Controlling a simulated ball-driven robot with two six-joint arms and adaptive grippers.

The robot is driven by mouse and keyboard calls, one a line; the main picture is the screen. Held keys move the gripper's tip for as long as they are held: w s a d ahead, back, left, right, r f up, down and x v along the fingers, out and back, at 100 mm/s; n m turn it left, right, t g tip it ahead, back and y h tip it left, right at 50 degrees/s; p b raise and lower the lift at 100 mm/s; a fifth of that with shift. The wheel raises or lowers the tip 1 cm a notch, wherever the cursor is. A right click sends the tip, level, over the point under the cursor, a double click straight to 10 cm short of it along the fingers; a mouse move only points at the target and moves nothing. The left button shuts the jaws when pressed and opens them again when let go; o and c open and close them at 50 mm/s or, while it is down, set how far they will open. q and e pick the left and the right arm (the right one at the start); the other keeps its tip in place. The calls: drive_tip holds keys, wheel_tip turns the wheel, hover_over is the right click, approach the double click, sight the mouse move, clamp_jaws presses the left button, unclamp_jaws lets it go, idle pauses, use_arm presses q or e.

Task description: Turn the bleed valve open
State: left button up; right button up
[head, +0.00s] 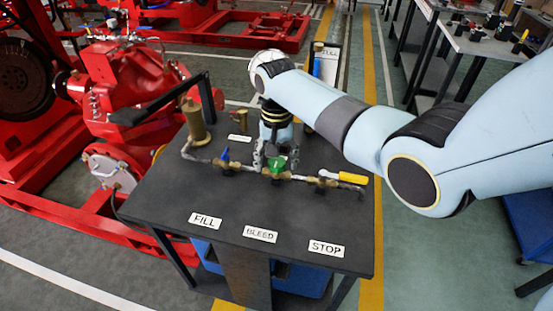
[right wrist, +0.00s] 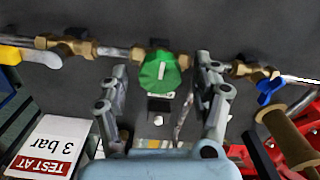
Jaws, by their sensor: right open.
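The bleed valve is a green round knob (head: 277,166) on the pipe in the middle of the black table, in line with the BLEED label (head: 260,234). In the right wrist view the green knob (right wrist: 158,73) has a white pointer mark running nearly up and down. My right gripper (head: 275,154) comes down from behind the pipe, and its fingers are open. In the right wrist view the fingers stand on either side of the knob, with a gap at each side. Contact with the knob cannot be seen. My left gripper is not in view.
On the same pipe are a blue-handled valve (head: 224,156) to the left and a yellow lever (head: 352,178) to the right. A brass cylinder (head: 196,122) stands at the table's left. FILL (head: 205,221) and STOP (head: 326,249) labels lie on the clear front area.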

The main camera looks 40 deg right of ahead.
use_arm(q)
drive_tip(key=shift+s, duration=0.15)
use_arm(e)
drive_tip(key=c, duration=1.2)
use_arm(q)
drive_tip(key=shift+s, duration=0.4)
use_arm(e)
drive_tip(key=shift+o, duration=0.2)
